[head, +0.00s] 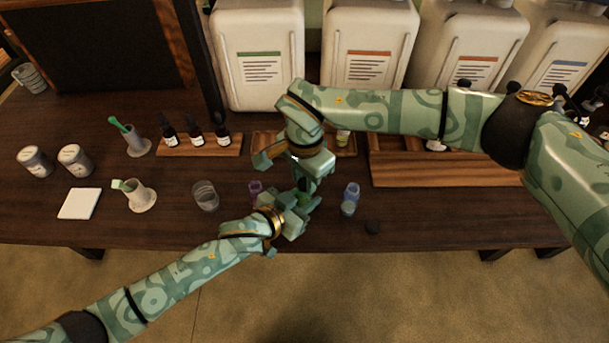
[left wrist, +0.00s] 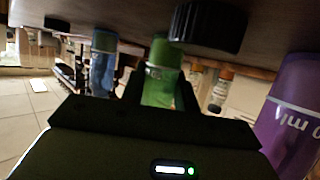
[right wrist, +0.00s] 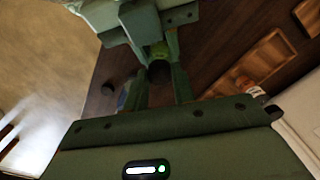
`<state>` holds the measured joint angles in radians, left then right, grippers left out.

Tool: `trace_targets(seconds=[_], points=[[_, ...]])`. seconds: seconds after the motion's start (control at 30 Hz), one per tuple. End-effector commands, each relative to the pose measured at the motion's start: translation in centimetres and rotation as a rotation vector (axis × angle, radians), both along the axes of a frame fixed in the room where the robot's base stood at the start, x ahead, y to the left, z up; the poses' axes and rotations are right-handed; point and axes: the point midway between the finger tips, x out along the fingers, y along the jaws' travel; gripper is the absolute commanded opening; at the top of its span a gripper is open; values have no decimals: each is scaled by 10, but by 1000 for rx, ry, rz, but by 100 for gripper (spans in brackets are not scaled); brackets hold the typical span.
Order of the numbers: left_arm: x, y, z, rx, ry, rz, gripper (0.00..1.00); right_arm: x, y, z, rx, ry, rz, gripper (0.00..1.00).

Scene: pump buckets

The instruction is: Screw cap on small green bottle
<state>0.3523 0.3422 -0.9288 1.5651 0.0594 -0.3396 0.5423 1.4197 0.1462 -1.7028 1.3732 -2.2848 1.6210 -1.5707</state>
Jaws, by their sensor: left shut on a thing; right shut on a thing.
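The small green bottle (left wrist: 160,75) is between the fingers of my left gripper (head: 303,205), which is shut on it. In the head view the green bottle (head: 304,199) is mostly hidden by the grippers. My right gripper (head: 303,184) reaches down from above, just over the left one. In the right wrist view its fingertips are shut on a dark round cap (right wrist: 159,71), close to the green bottle (right wrist: 158,50). I cannot tell whether the cap is seated on the bottle neck. Another black cap (left wrist: 208,27) lies on the table near my left gripper.
A blue bottle (head: 351,197) stands right of the grippers, with a black cap (head: 373,227) near it. Wooden trays (head: 200,150) and white canisters (head: 258,60) are behind. The front table edge is close.

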Motion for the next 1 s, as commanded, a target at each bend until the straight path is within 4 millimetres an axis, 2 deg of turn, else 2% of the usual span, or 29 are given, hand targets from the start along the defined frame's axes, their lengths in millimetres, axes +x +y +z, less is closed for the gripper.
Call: trace_targets(seconds=[0.07,0.17,0.27,0.5,0.6,0.7,0.83,0.87,0.9,0.93,1.0], points=[[0,0,0,1,1,0,0,0,0,0,0,0,-18,0],[0,0,0,1,1,0,0,0,0,0,0,0,-142,0],[0,0,0,1,1,0,0,0,0,0,-1,-1,-404,0],[0,0,0,1,1,0,0,0,0,-1,-1,0,-1185,0],[0,0,0,1,1,0,0,0,0,-1,-1,0,-1445,0],[0,0,0,0,1,-1,0,1,0,-1,1,-1,-1580,0],[0,0,0,0,1,-1,0,1,0,-1,1,-1,-1574,0],[0,0,0,0,0,-1,0,1,0,-1,1,-1,-1574,34],[0,0,0,0,0,-1,0,1,0,-1,1,-1,-1573,45],[0,0,0,0,0,-1,0,1,0,-1,1,-1,-1573,51],[0,0,0,0,1,-1,0,0,0,-1,0,0,-1572,51]])
